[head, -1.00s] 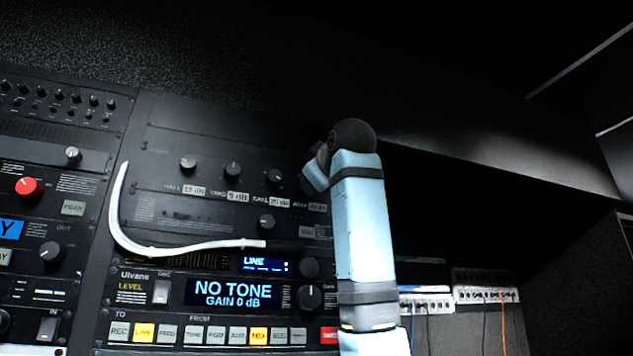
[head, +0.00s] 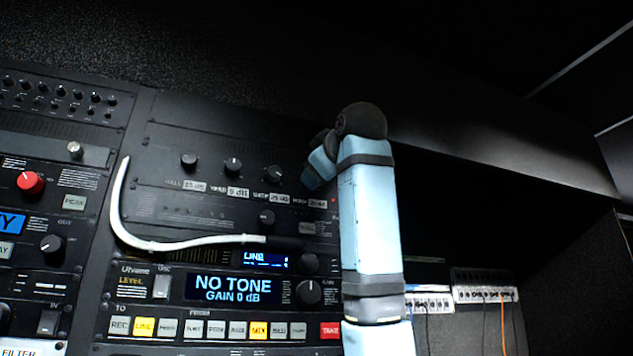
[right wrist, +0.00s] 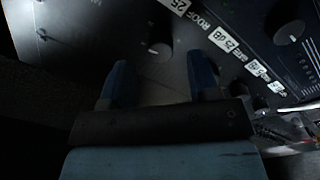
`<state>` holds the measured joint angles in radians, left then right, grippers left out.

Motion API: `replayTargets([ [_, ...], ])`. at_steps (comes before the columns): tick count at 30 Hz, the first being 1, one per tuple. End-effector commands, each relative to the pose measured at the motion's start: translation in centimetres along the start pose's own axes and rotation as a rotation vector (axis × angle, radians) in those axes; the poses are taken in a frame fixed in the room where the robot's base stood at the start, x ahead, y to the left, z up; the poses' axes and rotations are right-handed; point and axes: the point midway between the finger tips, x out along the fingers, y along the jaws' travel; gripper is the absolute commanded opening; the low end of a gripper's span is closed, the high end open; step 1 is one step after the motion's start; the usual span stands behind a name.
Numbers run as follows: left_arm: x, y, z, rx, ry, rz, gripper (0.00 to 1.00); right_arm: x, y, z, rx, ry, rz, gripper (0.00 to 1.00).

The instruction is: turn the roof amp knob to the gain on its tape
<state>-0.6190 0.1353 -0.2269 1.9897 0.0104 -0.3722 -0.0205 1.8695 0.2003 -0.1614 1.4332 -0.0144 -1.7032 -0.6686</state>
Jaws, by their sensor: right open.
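The roof amp knob (right wrist: 160,49) is a small dark round knob with a pale pointer mark in the right wrist view. It sits beside the ROOF lettering and a white tape (right wrist: 226,41) that looks like 25 dB. My right gripper (right wrist: 158,66) is open, its two blue fingers on either side of the knob's near side. I cannot tell whether they touch it. In the head view the tape row (head: 238,192) lies under a line of knobs. My left gripper is out of view.
A white curved stalk (head: 121,220) hangs across the rack left of the amp. Below is a unit with a display (head: 234,289) reading NO TONE, GAIN 0 dB. A neighbouring amp knob (head: 273,173) is close to my arm. A dark recess opens to the right.

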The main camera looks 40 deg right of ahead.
Motion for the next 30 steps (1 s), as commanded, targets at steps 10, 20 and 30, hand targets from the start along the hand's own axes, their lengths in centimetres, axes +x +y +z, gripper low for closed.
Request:
replayTargets([
  [10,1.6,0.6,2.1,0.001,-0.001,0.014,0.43,-7.9,-0.2,0.2,0.000,0.003,0.003,0.56],
  [20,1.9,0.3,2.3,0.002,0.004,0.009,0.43,-10.4,-0.1,0.0,0.000,0.000,0.000,0.56],
  [30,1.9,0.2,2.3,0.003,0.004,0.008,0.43,-10.4,-0.1,0.0,0.000,0.000,0.000,0.56],
])
